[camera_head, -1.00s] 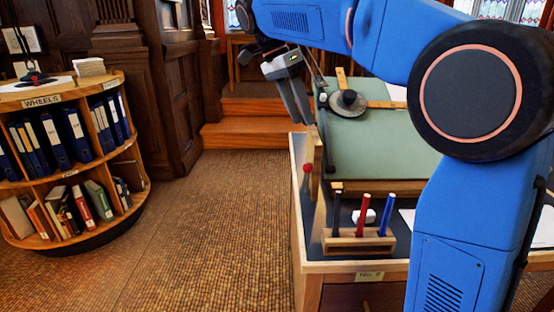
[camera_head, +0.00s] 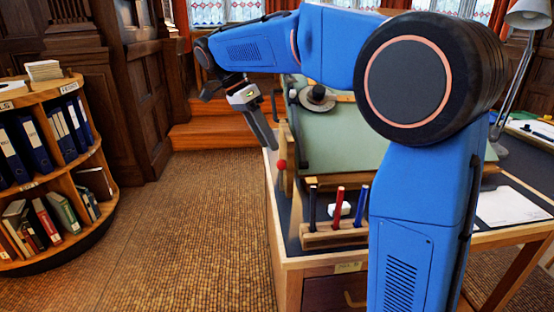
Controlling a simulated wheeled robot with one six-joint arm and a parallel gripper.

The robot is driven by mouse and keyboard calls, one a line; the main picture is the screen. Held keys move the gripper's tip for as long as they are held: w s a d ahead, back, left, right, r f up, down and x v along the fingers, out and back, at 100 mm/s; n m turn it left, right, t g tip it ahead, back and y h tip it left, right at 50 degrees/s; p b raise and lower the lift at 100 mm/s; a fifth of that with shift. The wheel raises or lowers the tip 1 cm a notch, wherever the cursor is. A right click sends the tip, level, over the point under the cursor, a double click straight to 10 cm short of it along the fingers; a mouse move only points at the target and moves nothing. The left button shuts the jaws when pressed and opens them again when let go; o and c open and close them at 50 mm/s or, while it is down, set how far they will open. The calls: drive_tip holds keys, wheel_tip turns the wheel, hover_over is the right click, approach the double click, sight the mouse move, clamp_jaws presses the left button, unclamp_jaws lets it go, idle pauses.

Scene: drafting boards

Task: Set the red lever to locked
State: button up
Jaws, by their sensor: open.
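The red lever shows as a round red knob (camera_head: 282,165) at the left side of the drafting board (camera_head: 345,138), by its wooden side frame. How the lever is set, and any markings, I cannot make out. My gripper (camera_head: 272,146) hangs from the arm just above and to the left of the knob, pointing down. From this side its fingers overlap, and I see nothing held between them. I cannot tell from this view how far it is from the knob, but it appears apart from it.
A wooden pen holder (camera_head: 334,236) with dark, red and blue pens stands at the desk's front, beside a white eraser (camera_head: 340,209). A dial (camera_head: 317,97) sits on the board. A round bookshelf (camera_head: 62,170) stands left. Open carpet (camera_head: 185,220) lies between.

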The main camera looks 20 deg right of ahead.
sight(279, 161)
drive_tip(key=x, duration=0.7)
